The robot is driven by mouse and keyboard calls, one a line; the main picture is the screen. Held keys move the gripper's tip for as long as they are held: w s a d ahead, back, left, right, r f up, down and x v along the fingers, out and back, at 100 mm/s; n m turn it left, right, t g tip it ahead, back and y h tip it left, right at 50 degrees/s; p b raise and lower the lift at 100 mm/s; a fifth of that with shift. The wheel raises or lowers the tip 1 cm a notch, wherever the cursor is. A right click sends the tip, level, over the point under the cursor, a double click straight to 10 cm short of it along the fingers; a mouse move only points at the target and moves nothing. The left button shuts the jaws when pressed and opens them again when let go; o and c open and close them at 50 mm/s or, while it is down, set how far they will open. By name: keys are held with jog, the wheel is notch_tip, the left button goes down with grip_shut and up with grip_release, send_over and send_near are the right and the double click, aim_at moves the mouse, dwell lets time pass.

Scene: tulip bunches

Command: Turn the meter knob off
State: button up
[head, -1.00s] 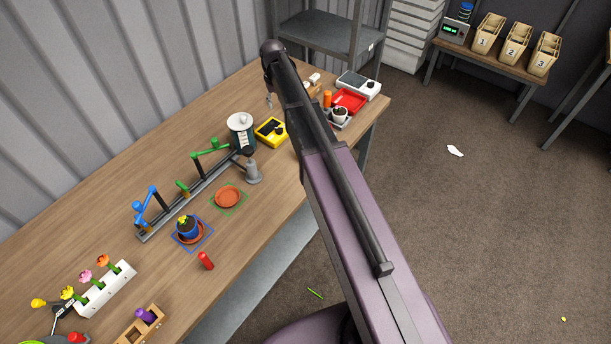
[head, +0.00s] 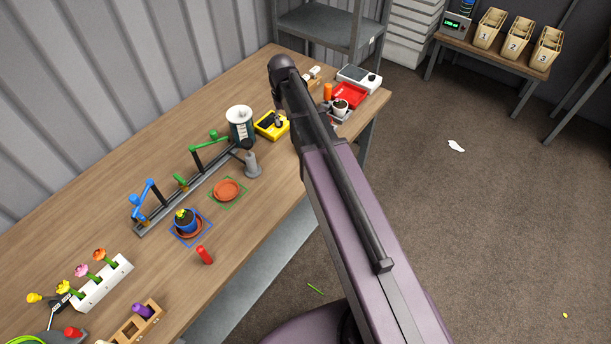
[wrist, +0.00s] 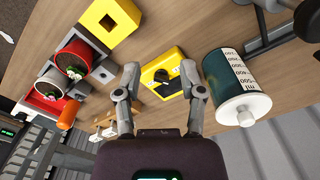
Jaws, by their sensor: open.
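The yellow meter (head: 266,130) with a dark face lies on the wooden table, beside the white-and-dark canister. It also shows in the wrist view (wrist: 176,55), where its small knob (wrist: 162,75) with a light mark lies on the dark face. My gripper (wrist: 164,88) is open and empty, with one finger on each side of the meter in the wrist view. In the head view my arm's end is over the table by the meter and partly covers its right side. Fingertip contact and the knob's exact setting cannot be told.
The canister (wrist: 228,80) with ml markings stands close to my right finger in the wrist view. A yellow block (wrist: 108,18) with a square hole, pots and an orange cylinder (wrist: 68,112) are to the left. A rail with blue and green clamps (head: 190,190) lies along the table.

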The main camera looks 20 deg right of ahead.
jog(key=s+f+b, duration=0.2)
jog(key=s, duration=0.7)
jog(key=s+f+b, duration=0.3)
jog(key=s, duration=0.7)
jog(key=shift+d+f+m, duration=0.2)
jog(key=shift+d+m, duration=0.1)
